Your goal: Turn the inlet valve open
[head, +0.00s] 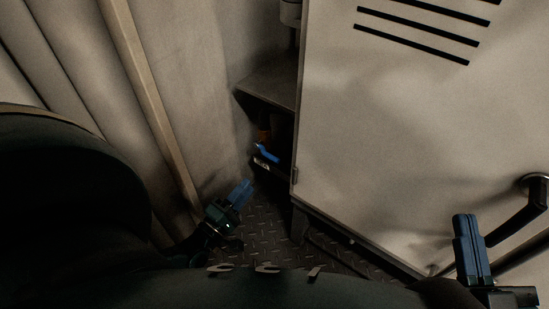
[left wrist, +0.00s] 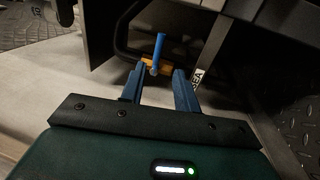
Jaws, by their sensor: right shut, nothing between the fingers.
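The inlet valve shows as a blue lever handle (head: 267,153) low inside the dark opening left of the cabinet door. In the left wrist view the blue handle (left wrist: 159,47) points upward from a brass-coloured body (left wrist: 154,66). My left gripper (head: 243,188) is low and to the left of the valve in the head view. Its two fingers (left wrist: 158,84) are apart with nothing between them; the valve appears beyond the gap, and I see no contact. My right gripper (head: 465,217) is shut and empty, in front of the cabinet door at the lower right.
A pale cabinet door (head: 410,140) with dark vent slots fills the right side; its black handle (head: 538,195) is near my right gripper. A dark pipe or bar (left wrist: 118,35) curves beside the valve. A white label (left wrist: 197,78) sits right of it. Patterned metal floor (head: 265,225) lies below.

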